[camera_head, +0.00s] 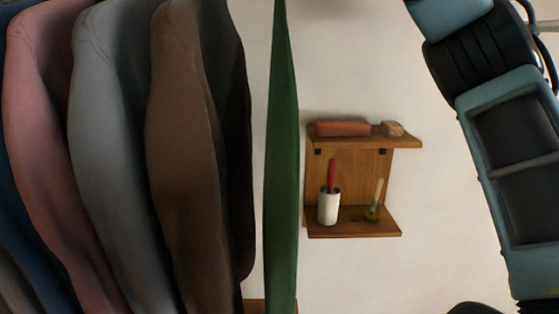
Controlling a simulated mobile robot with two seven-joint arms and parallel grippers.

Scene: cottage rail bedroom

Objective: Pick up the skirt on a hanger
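A narrow green hanging piece (281,170) runs from top to bottom near the middle of the head view, seen nearly edge-on. It may be the skirt, but I cannot tell, and no hanger or rail shows. My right arm comes down along the right edge, well apart from the green piece.
Several garments hang close together at the left, among them a pink one (45,130), a grey one (110,150) and a brown one (185,150). A wooden wall shelf (353,233) holds a white cup (328,208) and small items. Pale wall surrounds it.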

